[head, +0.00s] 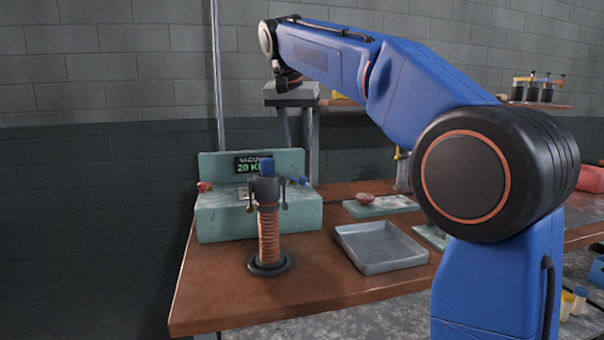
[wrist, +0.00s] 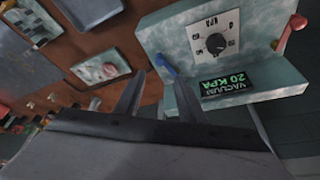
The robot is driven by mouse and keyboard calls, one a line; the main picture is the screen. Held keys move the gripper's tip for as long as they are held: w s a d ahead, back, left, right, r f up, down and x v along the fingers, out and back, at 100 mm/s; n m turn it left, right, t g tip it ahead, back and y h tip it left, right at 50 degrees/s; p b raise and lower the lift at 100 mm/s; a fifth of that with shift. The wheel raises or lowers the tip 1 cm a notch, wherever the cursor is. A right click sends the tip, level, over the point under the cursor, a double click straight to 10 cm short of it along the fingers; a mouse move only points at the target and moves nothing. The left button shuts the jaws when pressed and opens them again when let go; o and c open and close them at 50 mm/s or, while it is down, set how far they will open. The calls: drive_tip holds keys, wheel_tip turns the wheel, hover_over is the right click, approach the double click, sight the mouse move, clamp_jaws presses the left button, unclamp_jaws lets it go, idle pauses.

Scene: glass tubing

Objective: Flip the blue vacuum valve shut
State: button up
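The teal vacuum unit (head: 222,222) stands at the back left of the bench, its display (head: 253,164) reading 20 KPA. The blue valve lever (head: 303,181) is at its right end, and a red lever (head: 204,187) is at its left end. The wrist view shows the unit upside down, with the blue lever (wrist: 165,65) just beyond my fingertips and the red lever (wrist: 290,35) at the right. My gripper (wrist: 158,82) is open and empty, its two fingers apart.
A copper-ribbed stand (head: 268,237) with a dark, blue-topped head rises in front of the unit. A grey tray (head: 375,268) lies to its right. A pale slab (head: 385,208) bears a reddish lump. A vertical pole (head: 217,75) stands behind. The bench's front left is clear.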

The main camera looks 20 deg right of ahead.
sight(302, 178)
drive_tip(key=x, duration=1.1)
drive_tip(key=shift+d+f, duration=0.1)
drive_tip(key=shift+f, duration=0.15)
clamp_jaws()
